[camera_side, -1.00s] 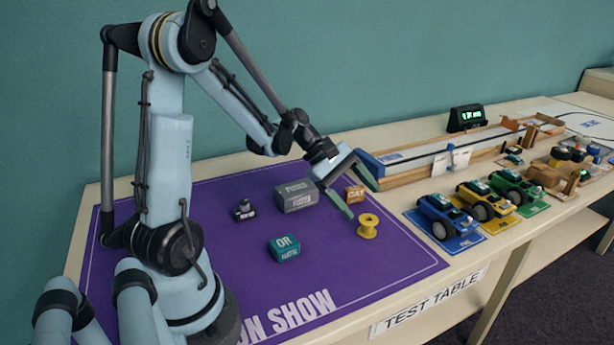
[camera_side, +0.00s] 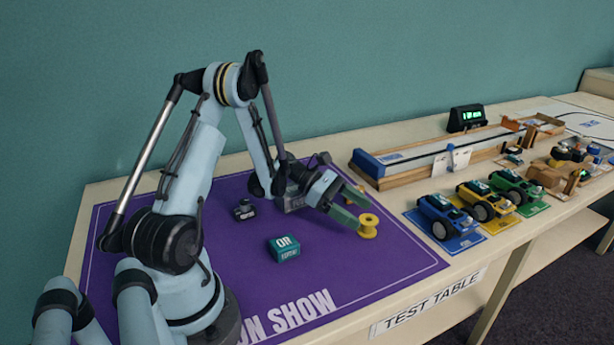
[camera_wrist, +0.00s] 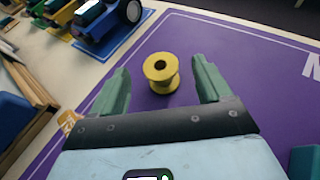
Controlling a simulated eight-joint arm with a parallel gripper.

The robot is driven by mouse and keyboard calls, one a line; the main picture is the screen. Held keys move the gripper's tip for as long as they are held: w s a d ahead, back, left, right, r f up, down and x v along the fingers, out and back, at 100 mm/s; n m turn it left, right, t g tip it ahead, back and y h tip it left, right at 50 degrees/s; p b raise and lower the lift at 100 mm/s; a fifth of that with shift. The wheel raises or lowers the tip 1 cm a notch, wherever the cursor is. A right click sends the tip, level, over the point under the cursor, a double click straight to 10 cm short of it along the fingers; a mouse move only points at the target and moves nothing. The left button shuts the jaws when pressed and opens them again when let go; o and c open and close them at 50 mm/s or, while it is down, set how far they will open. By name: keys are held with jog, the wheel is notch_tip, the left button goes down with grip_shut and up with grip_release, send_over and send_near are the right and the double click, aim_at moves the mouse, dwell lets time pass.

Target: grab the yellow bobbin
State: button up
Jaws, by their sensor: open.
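The yellow bobbin (camera_side: 368,226) stands upright on the purple mat (camera_side: 330,270), towards its right side. In the wrist view the bobbin (camera_wrist: 161,73) shows its round top with a dark hole, centred between the fingertips. My gripper (camera_side: 357,209) is low over the mat, just left of the bobbin, with its green fingers pointing at it. In the wrist view my gripper (camera_wrist: 162,76) is open, one finger on each side of the bobbin, with a visible gap on both sides. Whether the fingertips are fully alongside the bobbin is hard to tell from the side.
A teal block (camera_side: 284,248) and a small dark object (camera_side: 244,209) sit on the mat to the left. An orange block and a grey box are partly hidden behind my gripper. Blue (camera_side: 441,216), yellow and green toy cars stand to the right. The mat's front is clear.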

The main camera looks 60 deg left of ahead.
aim_at(372, 222)
jog(key=shift+x, duration=3)
jog(key=shift+a+f, duration=0.1)
jog(key=shift+f, duration=0.05)
jog(key=shift+c, duration=0.3)
jog(key=c, duration=1)
